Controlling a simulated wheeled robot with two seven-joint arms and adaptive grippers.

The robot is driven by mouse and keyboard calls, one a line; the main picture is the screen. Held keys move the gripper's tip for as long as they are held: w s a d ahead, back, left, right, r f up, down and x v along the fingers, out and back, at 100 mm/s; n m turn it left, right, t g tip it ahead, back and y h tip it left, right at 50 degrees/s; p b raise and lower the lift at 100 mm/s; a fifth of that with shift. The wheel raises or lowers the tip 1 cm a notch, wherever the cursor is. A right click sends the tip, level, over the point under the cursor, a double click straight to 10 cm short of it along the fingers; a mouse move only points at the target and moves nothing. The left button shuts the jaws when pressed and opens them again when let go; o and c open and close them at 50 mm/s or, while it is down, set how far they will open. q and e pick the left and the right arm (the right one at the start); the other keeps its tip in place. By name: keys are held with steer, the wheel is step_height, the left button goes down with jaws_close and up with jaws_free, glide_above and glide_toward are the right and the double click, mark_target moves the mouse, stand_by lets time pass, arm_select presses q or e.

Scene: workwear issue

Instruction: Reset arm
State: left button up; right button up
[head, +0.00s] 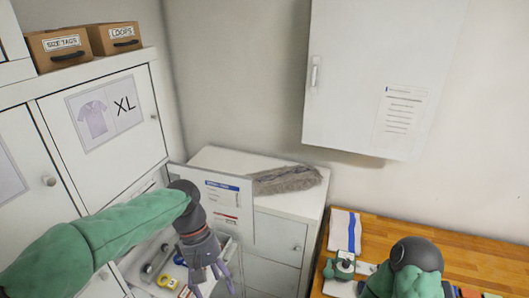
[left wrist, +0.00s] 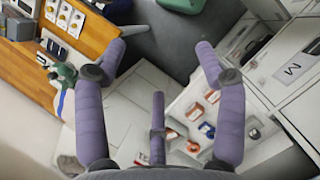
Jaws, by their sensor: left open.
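My left arm (head: 110,232), in a green sleeve, reaches in from the left in the head view. Its gripper (head: 208,275) points down over an open drawer beside the white cabinets. In the left wrist view the purple fingers of this gripper (left wrist: 160,60) are spread apart with nothing between them. My right arm (head: 405,270) shows at the lower right, over the wooden worktop; its gripper is not in view.
The open drawer (left wrist: 178,113) holds several small coloured items. A grey furry item (head: 285,179) lies on a low white cabinet (head: 225,160). A wall cabinet (head: 350,75) hangs above. The wooden worktop (head: 385,228) carries a striped cloth (head: 343,230) and a green device (head: 344,265).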

arm_select(q)
step_height(320, 180, down, 25)
steer(key=d+m+t+h, duration=0.1)
steer(key=d+m+t, duration=0.1)
steer(key=m, duration=0.1)
steer(key=s+f+m+t, duration=0.1)
steer(key=s+f, duration=0.4)
steer(key=f, duration=0.3)
steer(key=s+f+m+t, duration=0.1)
steer(key=s+f+m, duration=0.1)
steer(key=s+f, duration=0.45)
step_height(320, 180, down, 24)
steer(key=b, duration=2.3)
steer(key=shift+w+r, duration=0.15)
steer(key=shift+w, duration=0.3)
arm_select(e)
step_height(320, 180, down, 23)
